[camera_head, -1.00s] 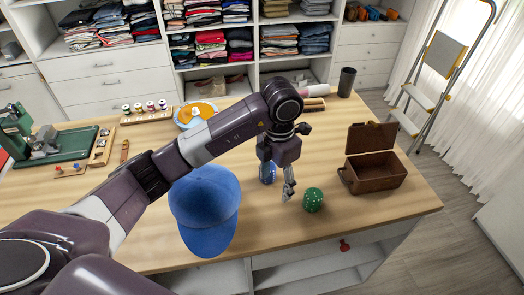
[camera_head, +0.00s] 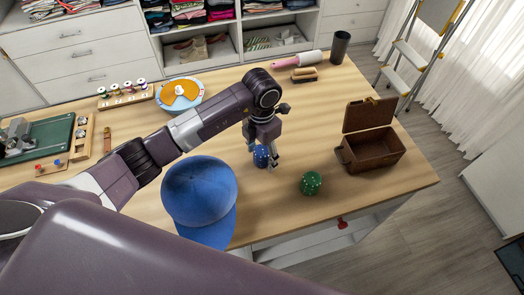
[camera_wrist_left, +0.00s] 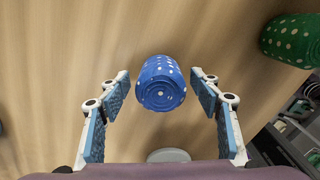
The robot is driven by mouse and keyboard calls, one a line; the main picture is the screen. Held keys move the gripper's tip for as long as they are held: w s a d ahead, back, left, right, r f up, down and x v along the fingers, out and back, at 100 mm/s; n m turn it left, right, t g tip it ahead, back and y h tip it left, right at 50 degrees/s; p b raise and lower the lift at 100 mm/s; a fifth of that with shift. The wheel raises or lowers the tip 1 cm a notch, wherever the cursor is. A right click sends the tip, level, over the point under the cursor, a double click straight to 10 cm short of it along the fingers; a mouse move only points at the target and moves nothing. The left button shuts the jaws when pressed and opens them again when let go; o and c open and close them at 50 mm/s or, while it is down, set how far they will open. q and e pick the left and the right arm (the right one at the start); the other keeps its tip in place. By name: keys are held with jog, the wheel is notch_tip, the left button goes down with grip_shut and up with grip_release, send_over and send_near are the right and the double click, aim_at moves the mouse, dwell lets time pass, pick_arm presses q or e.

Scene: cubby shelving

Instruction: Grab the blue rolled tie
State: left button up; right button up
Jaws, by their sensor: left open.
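The blue rolled tie (camera_head: 261,156) with white dots stands on the wooden table. My left gripper (camera_head: 262,160) is open over it in the head view and partly hides it. In the left wrist view the blue rolled tie (camera_wrist_left: 161,83) lies ahead of and between the two open fingers (camera_wrist_left: 160,100), with a gap on each side and no contact showing. My right gripper does not show in either view.
A green dotted roll (camera_head: 311,183) stands to the right of the blue one. A blue cap (camera_head: 198,190) lies to the left. An open brown box (camera_head: 372,153) stands at the right. A lint roller (camera_head: 296,61) and a dark cup (camera_head: 339,47) are at the back.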

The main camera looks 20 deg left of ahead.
pick_arm(q)
jog(key=shift+f, duration=0.2)
jog(key=c, duration=1.2)
jog(key=shift+c, duration=0.2)
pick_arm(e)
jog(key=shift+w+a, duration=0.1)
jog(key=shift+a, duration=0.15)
pick_arm(q)
jog(key=shift+r, duration=0.1)
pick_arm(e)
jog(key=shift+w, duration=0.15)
